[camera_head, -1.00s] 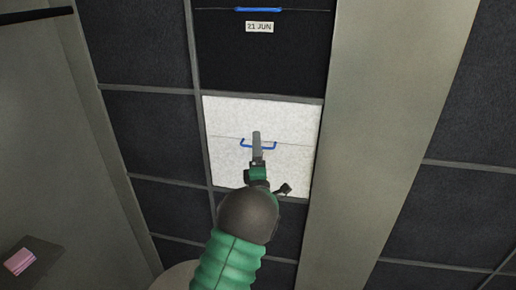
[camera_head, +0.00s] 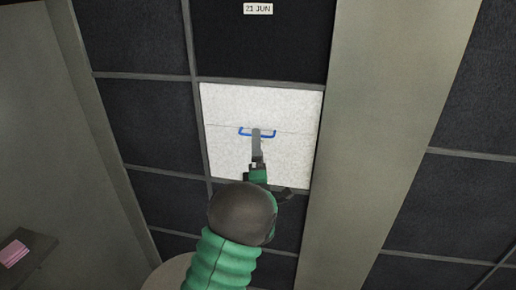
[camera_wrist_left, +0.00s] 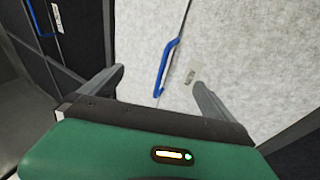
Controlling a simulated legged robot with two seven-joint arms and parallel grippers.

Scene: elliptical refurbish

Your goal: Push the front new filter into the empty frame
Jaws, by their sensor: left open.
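The white new filter (camera_head: 225,160) sits in a grid opening in the head view, with a blue handle (camera_head: 243,131) across its middle. My left gripper (camera_head: 257,133) is in front of the filter at the handle. In the left wrist view its fingers (camera_wrist_left: 158,77) are spread, with the handle appearing between them. Whether they touch the filter, and how deep it sits, I cannot tell. My right gripper is not in view.
A dark filter (camera_head: 230,45) labelled 21 JUN (camera_head: 258,8) sits above the white one. Dark panels (camera_head: 140,120) fill neighbouring openings. A grey upright (camera_head: 370,140) stands to the right. Pink items (camera_head: 14,254) lie on a shelf at lower left.

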